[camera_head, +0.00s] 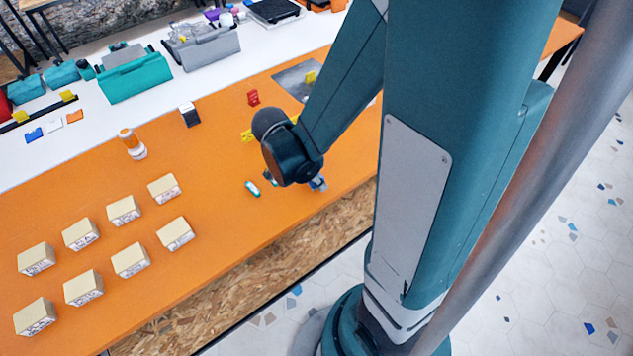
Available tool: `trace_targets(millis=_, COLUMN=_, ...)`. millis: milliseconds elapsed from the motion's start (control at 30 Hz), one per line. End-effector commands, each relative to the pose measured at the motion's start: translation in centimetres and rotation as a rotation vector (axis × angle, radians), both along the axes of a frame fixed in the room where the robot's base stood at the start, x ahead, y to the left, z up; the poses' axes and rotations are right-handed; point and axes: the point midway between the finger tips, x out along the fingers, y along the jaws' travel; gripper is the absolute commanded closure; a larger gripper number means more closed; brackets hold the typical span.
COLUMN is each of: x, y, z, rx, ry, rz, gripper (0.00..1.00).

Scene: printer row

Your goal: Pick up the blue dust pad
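A small flat blue piece (34,134) lies on the white table at the left, beside a white and an orange piece; it may be the dust pad. A small blue and grey shape (318,185) shows just under my wrist near the orange table's front edge. I cannot tell whether that is a pad or part of my gripper. My arm's end is over the orange table, far to the right of the flat blue piece.
The orange table (215,205) holds several beige boxes (130,260), an orange-and-white bottle (132,143), a dark block (189,114), a red piece (253,98) and a small teal-and-white item (252,188). Toolboxes (134,76) stand on the white table behind. The orange table's middle is mostly clear.

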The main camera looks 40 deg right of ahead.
Motion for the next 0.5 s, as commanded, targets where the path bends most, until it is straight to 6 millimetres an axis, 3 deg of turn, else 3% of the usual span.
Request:
trace_targets(millis=300, x=-0.01, y=0.01, z=0.01, rx=0.0, ry=0.0, rz=0.0, gripper=0.62)
trace_targets(millis=500, x=-0.01, y=0.01, z=0.01, rx=0.0, ry=0.0, rz=0.0, gripper=0.89)
